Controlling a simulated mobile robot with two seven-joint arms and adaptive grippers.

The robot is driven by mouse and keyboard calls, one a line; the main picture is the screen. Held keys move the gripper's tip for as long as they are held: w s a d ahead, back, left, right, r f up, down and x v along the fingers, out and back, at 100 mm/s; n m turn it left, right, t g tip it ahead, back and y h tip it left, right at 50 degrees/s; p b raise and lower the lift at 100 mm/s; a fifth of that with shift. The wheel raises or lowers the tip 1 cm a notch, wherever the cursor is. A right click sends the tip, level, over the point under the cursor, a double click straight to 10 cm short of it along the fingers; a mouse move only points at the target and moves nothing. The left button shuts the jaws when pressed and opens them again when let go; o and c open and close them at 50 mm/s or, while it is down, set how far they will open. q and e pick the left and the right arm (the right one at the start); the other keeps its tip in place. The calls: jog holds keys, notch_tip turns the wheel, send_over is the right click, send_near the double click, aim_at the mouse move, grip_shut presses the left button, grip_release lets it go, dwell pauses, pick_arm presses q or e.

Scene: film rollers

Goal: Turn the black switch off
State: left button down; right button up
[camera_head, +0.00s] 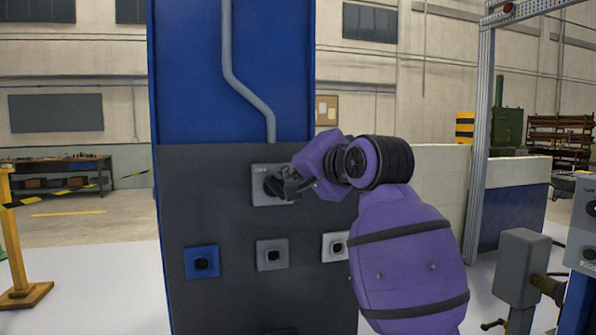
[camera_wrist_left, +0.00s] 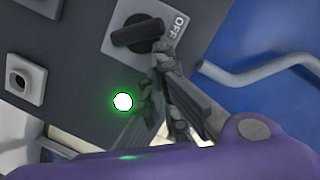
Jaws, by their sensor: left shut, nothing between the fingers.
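The black switch (camera_head: 270,186) is a rotary knob on a light grey plate (camera_head: 258,198), high on the dark grey panel. In the left wrist view its black knob (camera_wrist_left: 138,33) lies as a bar across the plate, one end toward the printed word OFF. Which end is its pointer I cannot tell. My left gripper (camera_head: 289,186), on a purple arm, is at the right side of the knob and partly covers the plate. In the left wrist view its fingers (camera_wrist_left: 160,60) are shut and empty, with tips close beside the knob. Contact is unclear. My right gripper is not in view.
Below the switch are a blue socket (camera_head: 202,262), a grey socket (camera_head: 272,255) and a white socket (camera_head: 334,247). A grey conduit (camera_head: 240,90) runs down the blue column above. A glowing green-edged light (camera_wrist_left: 123,102) shows in the left wrist view.

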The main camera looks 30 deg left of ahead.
pick_arm(q)
jog(key=shift+s+a+r+n+b, duration=0.25)
jog(key=shift+n+b, duration=0.1)
jog(key=shift+n, duration=0.25)
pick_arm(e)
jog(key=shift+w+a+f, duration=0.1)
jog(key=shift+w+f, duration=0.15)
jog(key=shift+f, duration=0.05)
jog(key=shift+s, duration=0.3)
